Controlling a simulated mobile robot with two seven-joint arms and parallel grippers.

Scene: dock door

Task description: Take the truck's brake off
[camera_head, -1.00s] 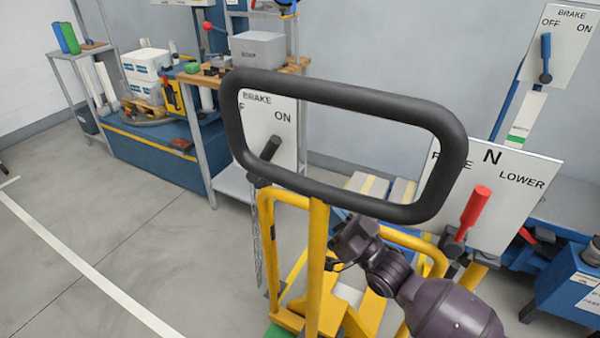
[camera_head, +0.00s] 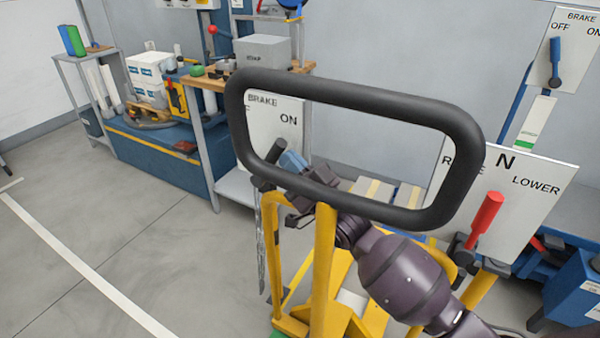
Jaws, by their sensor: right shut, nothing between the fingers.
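The truck's brake plate (camera_head: 258,119) shows "BRAKE" and "ON"; the handle frame covers the rest of its left label. My left gripper is not in view.
A second plate (camera_head: 507,200) marked "N" and "LOWER" carries a red lever (camera_head: 487,213), right of my right arm. Another brake plate (camera_head: 567,50) with a blue lever is on the far right. A workbench (camera_head: 240,78) with boxes stands behind.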

